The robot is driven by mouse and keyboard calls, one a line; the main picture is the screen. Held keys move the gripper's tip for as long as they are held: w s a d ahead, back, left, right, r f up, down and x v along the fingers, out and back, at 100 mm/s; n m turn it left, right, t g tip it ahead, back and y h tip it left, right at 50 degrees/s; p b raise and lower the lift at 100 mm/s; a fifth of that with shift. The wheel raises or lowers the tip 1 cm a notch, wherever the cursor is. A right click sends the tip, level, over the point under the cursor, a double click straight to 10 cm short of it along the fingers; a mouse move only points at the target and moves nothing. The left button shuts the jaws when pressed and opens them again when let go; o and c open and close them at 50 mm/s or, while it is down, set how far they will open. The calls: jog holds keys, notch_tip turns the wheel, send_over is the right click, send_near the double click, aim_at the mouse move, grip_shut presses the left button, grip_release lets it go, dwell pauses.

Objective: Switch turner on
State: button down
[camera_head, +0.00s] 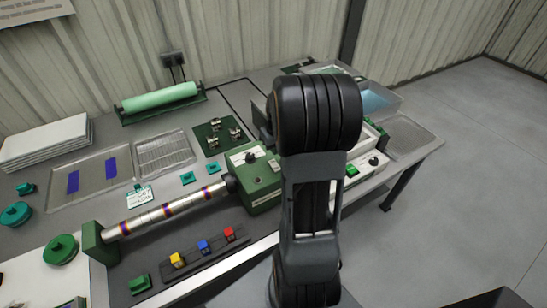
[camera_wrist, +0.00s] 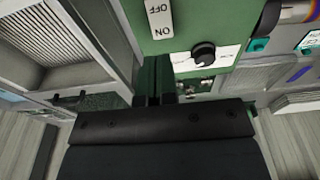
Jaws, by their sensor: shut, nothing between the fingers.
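The turner (camera_head: 262,190) is a green box on the bench in the head view, holding one end of a banded silver rod (camera_head: 160,212). In the wrist view its green panel (camera_wrist: 205,35) carries a white switch (camera_wrist: 159,20) marked OFF and ON and a black knob (camera_wrist: 203,54) on a white plate. I cannot tell which way the switch is set. My gripper (camera_wrist: 157,72) shows in the wrist view as dark fingers, shut and empty, just below the switch in the picture. In the head view my arm hides the gripper and the turner's right side.
Another machine with a green button (camera_head: 351,170) stands right of my arm. A rack with yellow, blue and red blocks (camera_head: 203,247) lies in front of the rod. A green roller (camera_head: 160,96) and wire trays (camera_head: 165,151) are behind.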

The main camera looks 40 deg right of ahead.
aim_at(273, 162)
jog(key=shift+w+f+p, duration=0.2)
jog(key=shift+f, duration=1.3)
jog(key=shift+w+f+p, duration=0.15)
jog(key=shift+w+f, duration=0.05)
jog(key=shift+f, duration=1.3)
